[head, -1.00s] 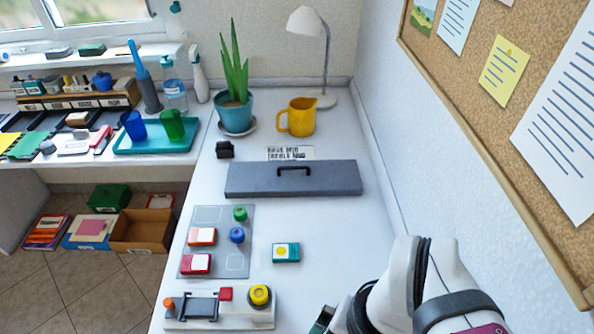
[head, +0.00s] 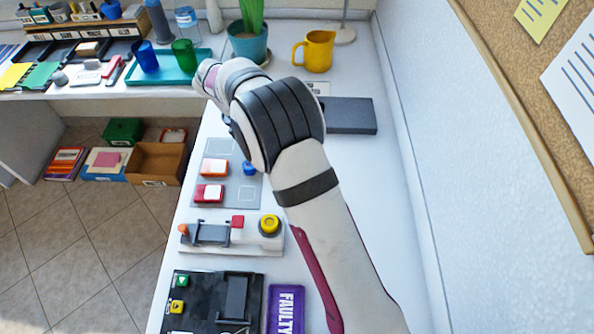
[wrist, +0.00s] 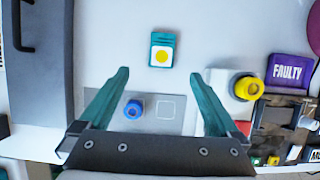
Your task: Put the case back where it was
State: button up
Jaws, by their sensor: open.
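The case, teal with a white label and a yellow dot, lies on the white desk in the wrist view (wrist: 162,48), off the grey mat. My arm hides it in the head view. My gripper (wrist: 160,73) is open and empty, its teal fingers apart, with the case just beyond and between the tips. The grey mat (head: 236,193) bears a red case (head: 208,194), an orange case (head: 214,168) and a blue knob (head: 249,168). In the wrist view an outlined square on the mat (wrist: 171,109) is empty, beside the blue knob (wrist: 133,109).
A long grey box (head: 352,115) with a handle lies behind the mat. A device with a yellow button (head: 269,224) stands in front of it. A purple FAULTY tray (head: 287,306) and a black panel (head: 190,325) are nearer. The desk around the case is clear.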

jog(key=x, duration=1.1)
jog(key=shift+s+f, duration=0.1)
jog(key=shift+s, duration=0.15)
grip_shut()
jog(key=shift+r, duration=0.2)
